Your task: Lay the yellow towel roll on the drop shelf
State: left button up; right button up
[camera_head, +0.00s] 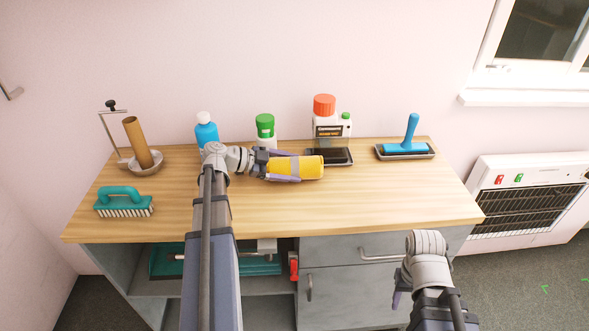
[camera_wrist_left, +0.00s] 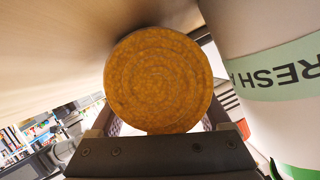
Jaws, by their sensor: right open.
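In the left wrist view the round end of the towel roll (camera_wrist_left: 158,82) fills the space between the fingers. My right gripper (camera_head: 399,296) is open and empty, low in front of the cabinet. No shelf is marked as the drop shelf; an open shelf (camera_head: 265,287) shows under the worktop, partly hidden by my left arm.
A teal item (camera_head: 255,267) sits below. The worktop's front right is clear.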

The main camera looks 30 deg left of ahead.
pick_arm(q)
jog(key=c, duration=1.1)
jog(key=shift+r, duration=0.15)
notch_tip(320, 180, up, 28)
jog(key=p, duration=2.8)
